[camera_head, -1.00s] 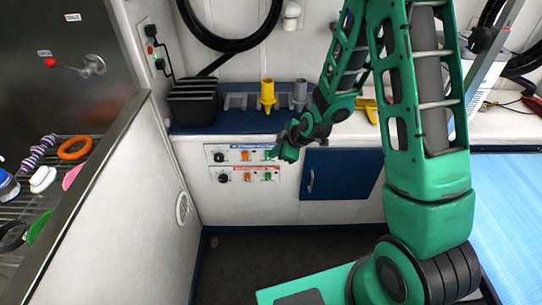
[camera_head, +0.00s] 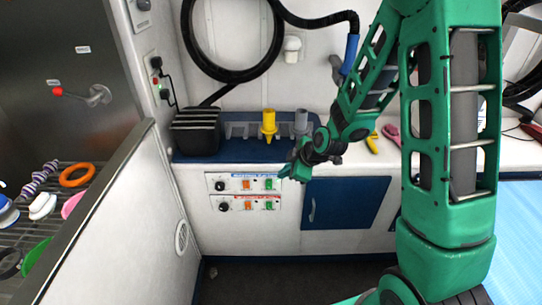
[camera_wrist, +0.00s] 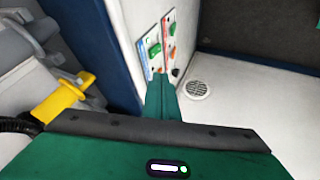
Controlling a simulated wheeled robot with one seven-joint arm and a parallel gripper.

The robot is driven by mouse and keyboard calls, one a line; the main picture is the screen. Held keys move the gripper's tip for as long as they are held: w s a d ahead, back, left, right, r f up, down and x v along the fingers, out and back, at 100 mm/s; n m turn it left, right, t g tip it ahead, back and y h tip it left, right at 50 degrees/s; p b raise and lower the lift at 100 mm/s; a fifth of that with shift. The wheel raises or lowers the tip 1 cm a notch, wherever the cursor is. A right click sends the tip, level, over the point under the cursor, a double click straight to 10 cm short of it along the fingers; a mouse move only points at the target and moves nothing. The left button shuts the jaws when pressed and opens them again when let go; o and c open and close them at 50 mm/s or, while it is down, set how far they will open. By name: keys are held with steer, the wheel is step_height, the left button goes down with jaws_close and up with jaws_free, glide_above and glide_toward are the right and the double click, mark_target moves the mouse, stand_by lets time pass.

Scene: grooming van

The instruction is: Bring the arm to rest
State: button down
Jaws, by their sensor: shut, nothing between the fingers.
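My green arm reaches down from the upper right in the head view. My gripper (camera_head: 291,174) is at the front edge of the blue counter, just right of the upper switch panel (camera_head: 244,183). In the wrist view my gripper (camera_wrist: 162,84) is shut and empty, pointing towards the switch panels, which lie beyond its fingertips. I cannot tell whether the fingertips touch the upper panel. A second panel (camera_head: 245,203) with a red label sits below it.
A yellow nozzle (camera_head: 268,122) and grey nozzle (camera_head: 301,120) stand on the counter beside a black bin (camera_head: 196,132). A blue cabinet door (camera_head: 343,203) is below. A blue mat (camera_head: 517,235) is at right.

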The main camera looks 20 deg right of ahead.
steer(key=s+d+r+m+g+h, duration=0.3)
steer(key=s+d+r+m, duration=0.7)
steer(key=s+d, duration=0.5)
steer(key=s+d+r+m+g, duration=0.1)
steer(key=s+r+m, duration=0.2)
steer(key=s, duration=0.6)
steer(key=s+d+r+m+g, duration=0.2)
steer(key=s+m, duration=0.4)
steer(key=s, duration=0.4)
steer(key=shift+s+r+m, duration=0.25)
steer(key=shift+r+m, duration=0.15)
steer(key=shift+r, duration=0.5)
steer(key=shift+d, duration=0.1)
